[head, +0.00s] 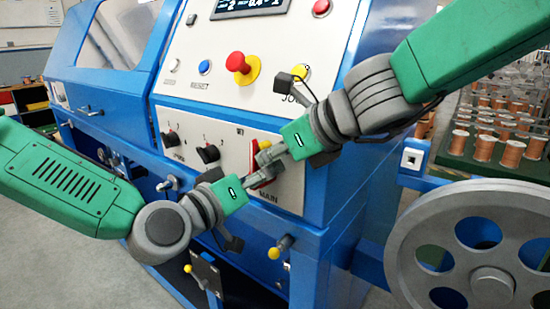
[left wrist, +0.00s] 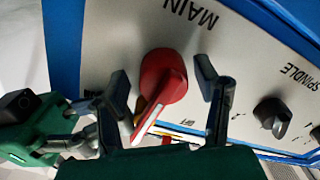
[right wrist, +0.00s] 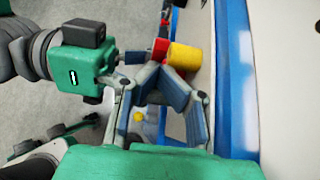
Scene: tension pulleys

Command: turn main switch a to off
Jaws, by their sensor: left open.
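The main switch is a red rotary handle (left wrist: 163,85) on the pale panel near the word MAIN. In the left wrist view its grip sits between the spread fingers of my left gripper (left wrist: 163,92), which is open around it. In the head view the switch (head: 254,176) is largely covered by my left gripper (head: 255,183) and right gripper (head: 275,156). My right gripper's fingers (right wrist: 160,72) are drawn together in its wrist view, with a yellow cylindrical part (right wrist: 186,58) just beyond the tips. I see nothing clearly held in them.
Black selector knobs (head: 207,153) sit left of the switch. A red emergency button (head: 237,62) and a blue reset button (head: 205,67) are above. A yellow-tipped lever (head: 275,252) sticks out below. A large grey pulley wheel (head: 410,250) stands at right.

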